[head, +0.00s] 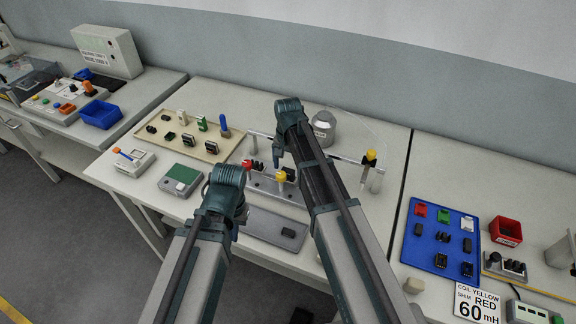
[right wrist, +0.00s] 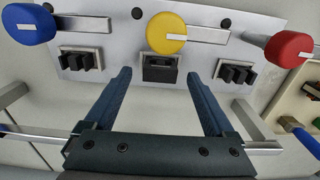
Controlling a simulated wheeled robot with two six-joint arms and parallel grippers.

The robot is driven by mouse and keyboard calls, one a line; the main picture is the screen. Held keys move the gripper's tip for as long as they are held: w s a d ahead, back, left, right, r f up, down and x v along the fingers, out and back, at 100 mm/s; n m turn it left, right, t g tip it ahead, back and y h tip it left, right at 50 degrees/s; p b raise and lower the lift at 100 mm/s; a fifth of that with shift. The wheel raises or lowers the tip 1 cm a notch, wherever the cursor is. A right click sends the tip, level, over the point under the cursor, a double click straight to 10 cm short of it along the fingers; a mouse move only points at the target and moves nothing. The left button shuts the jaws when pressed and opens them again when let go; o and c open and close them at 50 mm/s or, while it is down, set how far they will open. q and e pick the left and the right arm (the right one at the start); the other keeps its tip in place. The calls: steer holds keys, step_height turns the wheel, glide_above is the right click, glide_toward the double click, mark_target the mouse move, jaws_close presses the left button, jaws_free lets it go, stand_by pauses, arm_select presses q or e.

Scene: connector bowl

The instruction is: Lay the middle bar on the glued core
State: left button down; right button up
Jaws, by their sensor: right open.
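My right gripper (head: 277,160) points down over the metal fixture plate (head: 262,183). In the right wrist view its two fingers (right wrist: 163,75) are apart with nothing between them. Their tips are close to the middle black core (right wrist: 160,69), under the yellow-knobbed lever (right wrist: 166,33). A left core (right wrist: 82,61) and a right core (right wrist: 237,72) with upright legs stand on pale pads beside it. Whether a bar lies on the middle core, I cannot tell. A dark bar-like block (head: 288,232) lies in the grey tray (head: 262,222). My left gripper (head: 238,209) is left of that tray; its fingers are not clear.
Blue-knobbed (right wrist: 30,24) and red-knobbed (right wrist: 289,48) levers flank the yellow one. A cream parts tray (head: 205,150) lies behind left, a grey canister (head: 324,124) behind. A blue board (head: 420,255) and a sign reading COIL YELLOW, SHIM RED, 60 mH (head: 477,303) are at right.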

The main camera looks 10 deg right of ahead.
arm_select(q)
step_height(320, 180, up, 14)
steer(key=p, duration=1.3)
steer(key=shift+f, duration=0.15)
arm_select(e)
step_height(320, 180, up, 14)
steer(key=shift+f, duration=0.2)
arm_select(q)
steer(key=shift+s, duration=0.1)
arm_select(e)
steer(key=shift+s, duration=0.1)
